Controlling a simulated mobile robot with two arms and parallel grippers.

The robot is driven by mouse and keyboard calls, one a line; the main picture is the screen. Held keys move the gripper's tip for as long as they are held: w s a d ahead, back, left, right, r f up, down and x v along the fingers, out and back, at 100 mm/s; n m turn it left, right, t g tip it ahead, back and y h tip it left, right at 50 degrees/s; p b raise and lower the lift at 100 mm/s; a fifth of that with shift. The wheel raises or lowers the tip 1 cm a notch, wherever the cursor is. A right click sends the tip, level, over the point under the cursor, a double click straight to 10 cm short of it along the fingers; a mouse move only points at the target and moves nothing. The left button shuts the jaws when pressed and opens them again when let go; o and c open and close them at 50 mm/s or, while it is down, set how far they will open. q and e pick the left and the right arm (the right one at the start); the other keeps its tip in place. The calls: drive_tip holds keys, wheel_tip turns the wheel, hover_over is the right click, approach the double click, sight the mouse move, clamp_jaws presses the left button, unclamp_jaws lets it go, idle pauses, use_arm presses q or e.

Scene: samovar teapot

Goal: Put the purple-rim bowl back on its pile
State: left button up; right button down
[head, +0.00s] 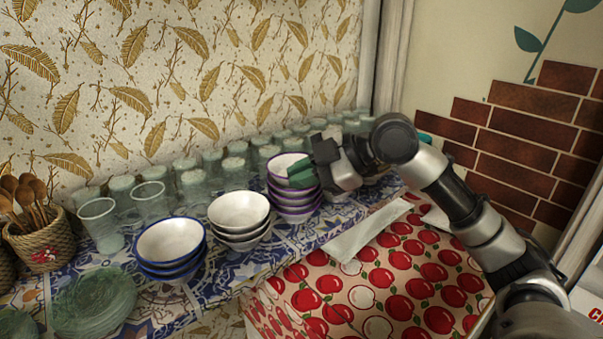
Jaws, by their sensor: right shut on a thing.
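The purple-rim bowl (283,163) is at the top of a pile of purple bowls (291,206) on the blue patterned shelf. My right gripper (302,173), with green fingertips, is shut on the right side of the bowl's rim. The bowl looks close to upright and lines up with the pile. I cannot tell whether it rests on the pile or is held slightly above it. The gripper hides the right part of the bowl. My left gripper is not in view.
A pile of white bowls (239,211) and a pile of blue-rim bowls (171,243) stand to the left. Many glasses (202,181) fill the back of the shelf. Glass saucers (93,300) and a basket of wooden spoons (43,247) are far left. A cherry-patterned box (385,285) is in front.

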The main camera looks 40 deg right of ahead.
idle(0.4)
drive_tip(key=c, duration=1.2)
unclamp_jaws()
drive_tip(key=shift+w+f, duration=0.1)
drive_tip(key=shift+f, duration=0.05)
drive_tip(key=shift+o, duration=0.2)
drive_tip(key=shift+f, duration=0.1)
drive_tip(key=shift+a, duration=0.1)
drive_tip(key=b+v, duration=0.4)
drive_tip(key=v, duration=0.7)
drive_tip(key=shift+r, duration=0.3)
